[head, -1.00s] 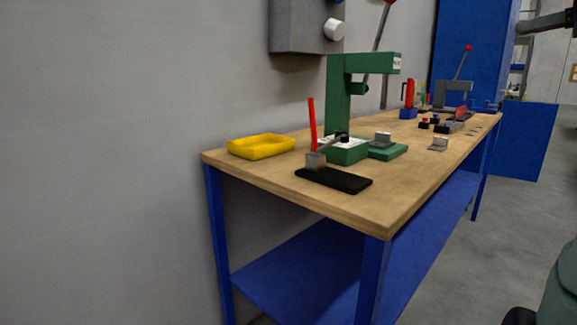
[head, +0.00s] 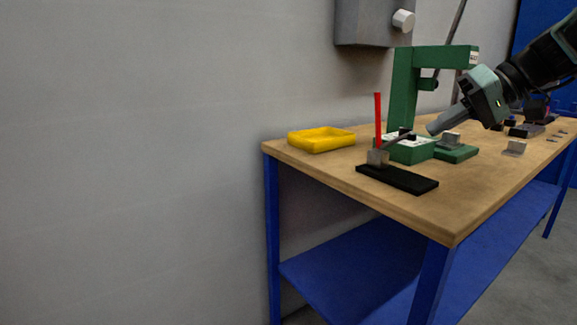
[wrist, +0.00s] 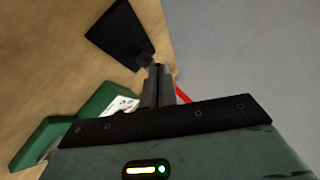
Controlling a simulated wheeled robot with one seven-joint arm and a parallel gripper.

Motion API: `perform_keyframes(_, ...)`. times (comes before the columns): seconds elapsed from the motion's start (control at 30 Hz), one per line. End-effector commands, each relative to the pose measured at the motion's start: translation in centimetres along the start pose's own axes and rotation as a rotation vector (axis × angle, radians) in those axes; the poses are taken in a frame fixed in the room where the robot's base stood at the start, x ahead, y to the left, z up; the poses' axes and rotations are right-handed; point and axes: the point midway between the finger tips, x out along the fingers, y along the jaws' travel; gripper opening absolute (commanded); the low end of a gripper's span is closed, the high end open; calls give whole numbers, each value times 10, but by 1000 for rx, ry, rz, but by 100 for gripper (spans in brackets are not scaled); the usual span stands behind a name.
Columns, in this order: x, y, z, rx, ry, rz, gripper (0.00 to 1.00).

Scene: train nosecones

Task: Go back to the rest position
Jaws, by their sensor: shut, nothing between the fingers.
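My gripper (head: 433,129) is at the upper right of the head view, reaching in from the right above the workbench, in front of the green press. In the wrist view my gripper's fingers (wrist: 159,72) are together and hold nothing. Below them in the wrist view lie the black base plate (wrist: 122,33) of the red-handled fixture and part of the green press base (wrist: 104,97).
The wooden workbench (head: 330,178) with blue legs carries a green press (head: 404,90), a black plate (head: 398,179) with a red upright handle (head: 378,120), and a yellow tray (head: 321,140). A grey wall box (head: 362,22) hangs above. Small metal parts lie further right.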

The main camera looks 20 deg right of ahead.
Motion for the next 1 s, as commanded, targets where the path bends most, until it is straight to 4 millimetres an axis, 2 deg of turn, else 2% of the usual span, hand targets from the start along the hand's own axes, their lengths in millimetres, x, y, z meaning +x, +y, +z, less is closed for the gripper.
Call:
perform_keyframes(0.03, 34, -16, 16, 1, -90, 1, 0)
perform_keyframes(0.1, 74, -35, 42, 8, -207, 26, 0)
perform_keyframes(0.17, 105, -50, 69, 1, -305, 58, 0)
perform_keyframes(0.2, 124, -61, 89, -14, -369, 85, 0)
perform_keyframes(0.27, 149, -76, 121, -46, -458, 132, 0)
perform_keyframes(0.3, 163, -85, 143, -75, -511, 164, 0)
perform_keyframes(0.4, 188, -102, 197, -166, -614, 248, 0)
perform_keyframes(0.5, 201, -112, 238, -262, -671, 313, 0)
perform_keyframes(0.6, 208, -118, 271, -351, -704, 358, 0)
perform_keyframes(0.8, 212, -124, 321, -514, -731, 411, 0)
perform_keyframes(0.9, 212, -125, 342, -593, -733, 424, 0)
perform_keyframes(1.0, 198, -138, 328, -582, -727, 426, 0)
